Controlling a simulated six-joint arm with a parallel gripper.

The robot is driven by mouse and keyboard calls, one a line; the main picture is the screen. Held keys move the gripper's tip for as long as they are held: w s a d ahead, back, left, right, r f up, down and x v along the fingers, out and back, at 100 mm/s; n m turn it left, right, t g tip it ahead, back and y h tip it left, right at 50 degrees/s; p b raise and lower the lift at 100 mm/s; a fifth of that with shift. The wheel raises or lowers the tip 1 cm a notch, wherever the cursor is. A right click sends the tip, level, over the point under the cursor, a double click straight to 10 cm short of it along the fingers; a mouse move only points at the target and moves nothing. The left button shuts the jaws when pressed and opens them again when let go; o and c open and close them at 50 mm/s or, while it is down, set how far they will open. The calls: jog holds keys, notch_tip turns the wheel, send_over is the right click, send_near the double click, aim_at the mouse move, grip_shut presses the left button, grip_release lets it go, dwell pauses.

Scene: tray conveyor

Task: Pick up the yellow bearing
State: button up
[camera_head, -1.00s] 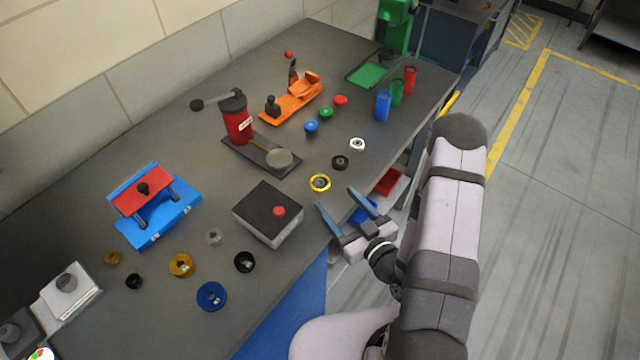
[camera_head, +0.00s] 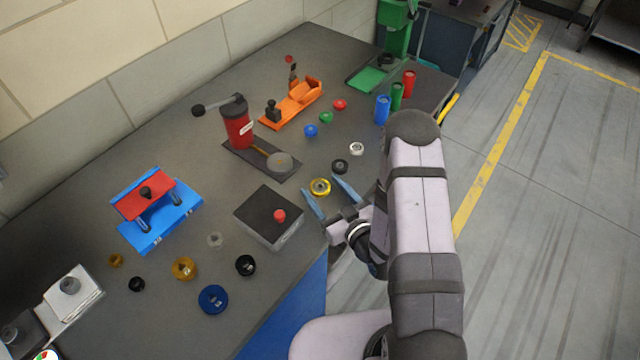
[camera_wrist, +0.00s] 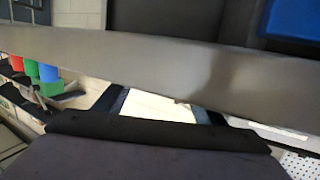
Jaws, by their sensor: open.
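The yellow bearing (camera_head: 320,187) is a small yellow ring with a darker centre. It lies on the grey bench in the head view, right of the grey box with the red button. My gripper (camera_head: 325,186) is open, its two blue fingers spread and pointing toward the bearing. In this view the fingertips appear on either side of the bearing's near edge; I cannot tell their height above the bench. Nothing is between the fingers that I can see as held. The bearing cannot be made out in the wrist view.
A black ring (camera_head: 340,166) and a white ring (camera_head: 357,149) lie just beyond the bearing. The grey box (camera_head: 268,216) stands close on the left. A red press (camera_head: 238,128) is behind. Several rings lie at the front left. The bench's right edge is near my gripper.

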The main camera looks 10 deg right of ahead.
aim_at(324, 191)
jog(key=shift+w, duration=0.1)
jog(key=c, duration=1.2)
jog(key=shift+r, duration=0.15)
notch_tip(324, 191, up, 7)
jog(key=shift+r+b, duration=0.2)
jog(key=shift+b, duration=0.2)
notch_tip(324, 191, up, 2)
jog(key=shift+r+p, duration=0.15)
jog(key=shift+p, duration=0.7)
